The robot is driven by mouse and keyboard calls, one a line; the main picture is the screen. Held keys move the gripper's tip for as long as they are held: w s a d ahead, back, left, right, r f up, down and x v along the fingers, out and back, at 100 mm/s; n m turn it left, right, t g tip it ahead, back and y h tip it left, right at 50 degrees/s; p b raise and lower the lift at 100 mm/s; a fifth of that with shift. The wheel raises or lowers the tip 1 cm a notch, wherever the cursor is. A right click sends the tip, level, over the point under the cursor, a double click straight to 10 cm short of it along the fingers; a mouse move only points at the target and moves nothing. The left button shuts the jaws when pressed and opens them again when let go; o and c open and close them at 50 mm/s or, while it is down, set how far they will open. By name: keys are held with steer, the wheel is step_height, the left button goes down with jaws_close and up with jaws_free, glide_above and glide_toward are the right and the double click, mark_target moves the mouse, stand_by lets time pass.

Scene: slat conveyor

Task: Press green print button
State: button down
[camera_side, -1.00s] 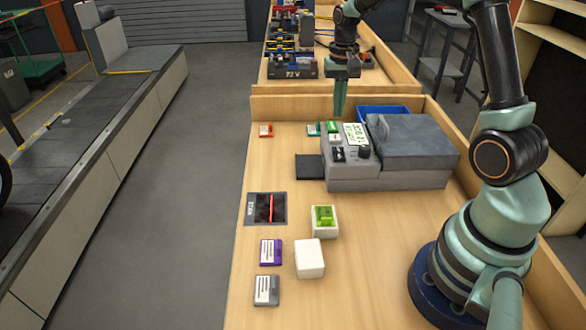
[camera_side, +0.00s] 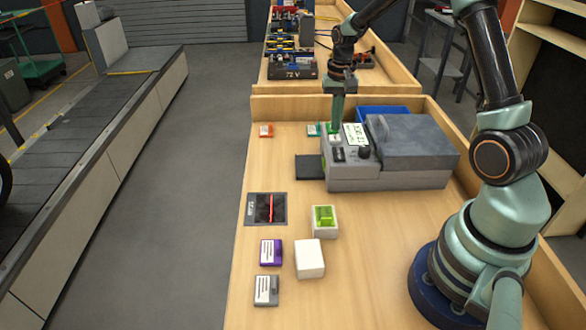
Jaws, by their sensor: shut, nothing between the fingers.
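The grey label printer (camera_side: 400,178) stands at the back right of the wooden bench, its control panel facing up at its left end. The green print button (camera_side: 330,129) is at the far end of that panel and is mostly hidden by my fingertips. My gripper (camera_side: 337,127) is shut, empty and pointing down, with its tips at the button. I cannot tell whether they touch it or whether the button is pushed in.
The panel also has a small screen (camera_side: 355,136), a white button and a black knob (camera_side: 364,152). A blue bin (camera_side: 383,111) is behind the printer. A scan pad (camera_side: 266,208), white boxes (camera_side: 309,258) and small labelled cartons (camera_side: 271,252) lie nearer the front. A conveyor (camera_side: 90,150) runs at left.

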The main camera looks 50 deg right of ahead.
steer(key=shift+s+a+f, duration=0.1)
steer(key=shift+s+f, duration=0.2)
steer(key=shift+f, duration=0.35)
step_height(320, 180, up, 15)
steer(key=shift+w+r, duration=0.15)
steer(key=shift+w, duration=0.2)
steer(key=s+a+r+n+t, duration=0.1)
steer(key=s+a+n+t, duration=0.4)
steer(key=s+a+n, duration=0.4)
steer(key=s+a, duration=0.4)
steer(key=a, duration=0.3)
steer(key=shift+s+a+r, duration=0.25)
steer(key=shift+r, duration=0.15)
